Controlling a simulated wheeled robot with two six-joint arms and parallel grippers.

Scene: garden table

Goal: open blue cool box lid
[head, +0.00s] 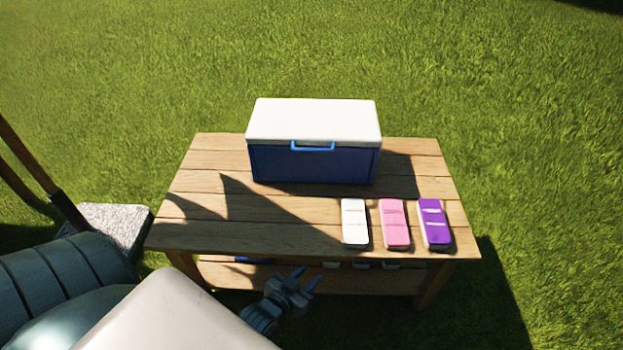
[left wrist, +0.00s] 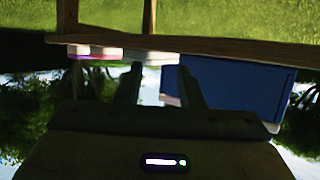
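The cool box (head: 312,166) stands near the back of the wooden table. It has a blue body and a white lid (head: 315,120), which lies shut on top. A blue handle (head: 312,148) sits at the front, just under the lid's edge. My left gripper (head: 305,277) is in front of the table's front edge, apart from the box. Its two fingers are spread with nothing between them. The left wrist view is upside down; the blue box (left wrist: 235,88) shows at right, beyond the open fingers (left wrist: 160,88). My right gripper is not in view.
White (head: 354,223), pink (head: 394,223) and purple (head: 434,222) flat packs lie at the right front of the table (head: 240,236). A lower shelf (head: 350,280) holds small, partly hidden items. A grey stone block (head: 125,228) is at left. The tabletop's left front is clear.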

